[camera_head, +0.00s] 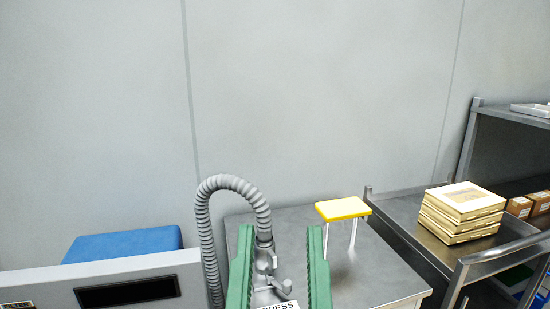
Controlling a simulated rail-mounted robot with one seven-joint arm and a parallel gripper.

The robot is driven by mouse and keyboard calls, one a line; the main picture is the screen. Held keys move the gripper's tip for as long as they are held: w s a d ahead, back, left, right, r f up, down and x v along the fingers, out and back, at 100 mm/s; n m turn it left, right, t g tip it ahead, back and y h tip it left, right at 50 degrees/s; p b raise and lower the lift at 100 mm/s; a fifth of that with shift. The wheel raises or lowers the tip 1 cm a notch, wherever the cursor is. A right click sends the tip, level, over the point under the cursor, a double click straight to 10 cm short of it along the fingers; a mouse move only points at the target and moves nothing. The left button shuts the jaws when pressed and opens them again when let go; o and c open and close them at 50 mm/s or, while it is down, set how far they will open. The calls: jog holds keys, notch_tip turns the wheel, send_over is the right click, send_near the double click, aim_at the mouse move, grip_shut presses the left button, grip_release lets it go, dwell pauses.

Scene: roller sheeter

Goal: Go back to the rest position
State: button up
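A grey fitting and part of a label ending in "RESS" show between the bars. I cannot tell what the bars belong to, as their lower ends are cut off. A grey corrugated hose (205,235) arches over to the fitting.
A small yellow-topped stand (343,208) with pale legs is on the grey metal table (375,270). A metal cart (400,203) at right carries stacked gold boxes (462,212). A dark shelf holds brown boxes (519,207). A pale panel (45,285) and blue block (125,243) are left.

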notch_tip(320, 180, up, 39)
jog(key=s+p, duration=0.1)
jog(key=p, duration=3.6)
jog(key=shift+p, duration=0.4)
jog(key=shift+f, duration=0.1)
